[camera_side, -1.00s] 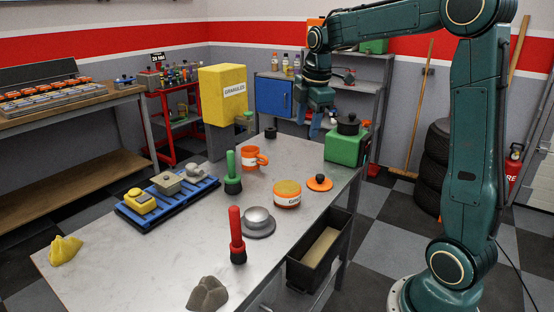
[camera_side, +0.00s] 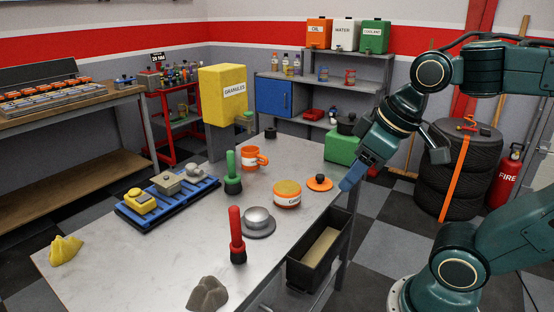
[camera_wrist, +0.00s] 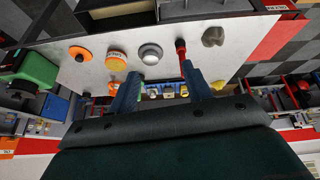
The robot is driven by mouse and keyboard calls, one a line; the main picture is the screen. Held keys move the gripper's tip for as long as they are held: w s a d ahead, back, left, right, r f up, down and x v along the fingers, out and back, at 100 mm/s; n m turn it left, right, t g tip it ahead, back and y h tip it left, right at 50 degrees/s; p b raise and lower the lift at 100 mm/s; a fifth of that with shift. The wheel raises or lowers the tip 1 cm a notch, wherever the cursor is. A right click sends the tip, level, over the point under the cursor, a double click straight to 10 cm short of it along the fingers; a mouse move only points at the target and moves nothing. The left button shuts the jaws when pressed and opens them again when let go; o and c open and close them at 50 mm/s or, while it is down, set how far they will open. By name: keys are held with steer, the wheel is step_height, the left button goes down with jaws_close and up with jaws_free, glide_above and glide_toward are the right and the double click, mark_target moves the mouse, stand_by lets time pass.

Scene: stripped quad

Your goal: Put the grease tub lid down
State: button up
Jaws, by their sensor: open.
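The grease tub lid (camera_side: 320,183) is an orange disc with a black knob. It lies flat on the metal bench, knob up, right of the grease tub and apart from it. The grease tub (camera_side: 287,194) is orange with a pale label and its yellowish top uncovered. In the wrist view, the lid (camera_wrist: 79,54) and tub (camera_wrist: 117,62) show at upper left. My gripper (camera_side: 348,184) is open and empty, tilted down by the bench's right edge, right of the lid and not touching it. Its blue fingers (camera_wrist: 160,72) have nothing between them.
A black bin (camera_side: 303,273) hangs at the bench's front right edge. A grey dome (camera_side: 258,216), a red-handled tool (camera_side: 236,236) and a green-handled tool (camera_side: 232,172) stand near the tub. A green box (camera_side: 339,146) is at the back right. The front left bench is mostly clear.

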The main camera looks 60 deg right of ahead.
steer(key=shift+s+a+f+m, duration=0.2)
steer(key=shift+s+f+m, duration=0.1)
steer(key=shift+s, duration=0.25)
steer(key=shift+s+a+f+m, duration=0.2)
steer(key=shift+s+f+m, duration=0.1)
steer(key=shift+s, duration=0.2)
